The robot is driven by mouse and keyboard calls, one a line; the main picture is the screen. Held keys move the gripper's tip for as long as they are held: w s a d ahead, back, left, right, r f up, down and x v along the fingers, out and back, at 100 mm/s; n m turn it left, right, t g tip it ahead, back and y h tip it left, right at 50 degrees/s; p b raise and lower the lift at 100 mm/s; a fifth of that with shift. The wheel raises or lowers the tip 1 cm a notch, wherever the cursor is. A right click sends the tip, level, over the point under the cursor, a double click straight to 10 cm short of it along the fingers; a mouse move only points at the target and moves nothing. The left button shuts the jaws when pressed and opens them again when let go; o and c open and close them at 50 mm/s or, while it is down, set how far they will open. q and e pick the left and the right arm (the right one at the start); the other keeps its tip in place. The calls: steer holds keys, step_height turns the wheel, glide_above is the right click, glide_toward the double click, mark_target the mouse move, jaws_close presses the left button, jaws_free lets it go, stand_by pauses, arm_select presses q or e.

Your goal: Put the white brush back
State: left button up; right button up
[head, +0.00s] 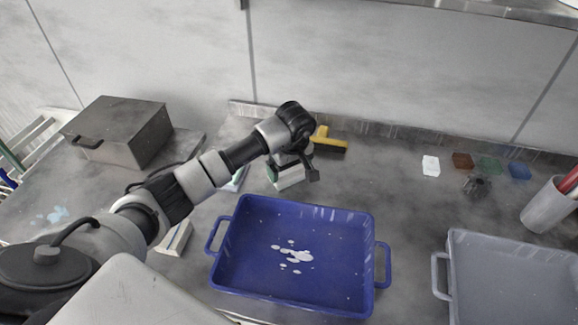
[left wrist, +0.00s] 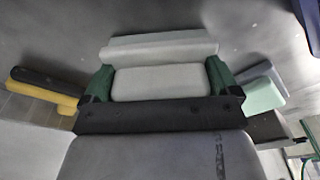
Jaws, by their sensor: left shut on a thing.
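My left gripper (head: 292,172) is over the counter behind the blue tub. It is shut on the white brush (head: 291,181), which shows as a pale block low between the fingers. In the left wrist view the white brush (left wrist: 160,83) sits between the two green fingers of my left gripper (left wrist: 158,82). Whether the brush touches the counter is hard to tell. A yellow brush (head: 322,138) with dark bristles lies just behind and to the right. A pale teal brush (head: 238,179) lies to the left, partly hidden by my arm. My right gripper is not in view.
The blue tub (head: 245,270) with white splashes stands in front. A grey tub (head: 455,240) is at right, near a grey cup (head: 545,207). Small coloured blocks (head: 463,160) lie at back right. A metal box (head: 120,130) stands at left. A cream-coloured item (head: 174,238) lies beside my arm.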

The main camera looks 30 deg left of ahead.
mark_target(293, 179)
arm_select(q)
steer(key=shift+f, duration=0.1)
steer(key=o, duration=0.6)
step_height(293, 179, up, 12)
steer(key=s+d, duration=0.1)
steer(key=shift+d, duration=0.3)
